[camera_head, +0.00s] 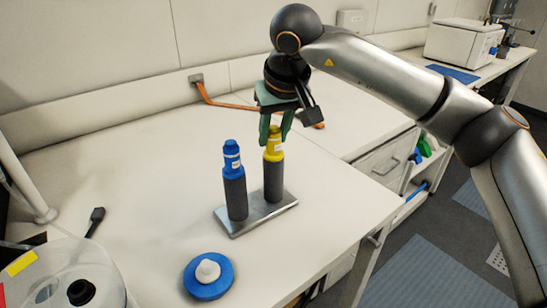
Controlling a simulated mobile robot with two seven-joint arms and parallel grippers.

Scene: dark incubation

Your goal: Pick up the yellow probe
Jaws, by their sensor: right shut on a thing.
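The yellow probe (274,150) stands upright in the right-hand dark grey holder (273,181) on a metal base plate (238,228). My right gripper (274,132) points down from above, shut on the upper part of the yellow probe, with its green fingers on either side. The probe's lower end is hidden inside the holder. A blue probe (232,160) stands in the left-hand holder (236,198), just left of the yellow one. My left gripper is not in view.
A blue disc with a white knob (208,271) lies in front of the base plate. A transparent round device (60,275) stands at the lower left. An orange cable (225,104) runs behind my right gripper.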

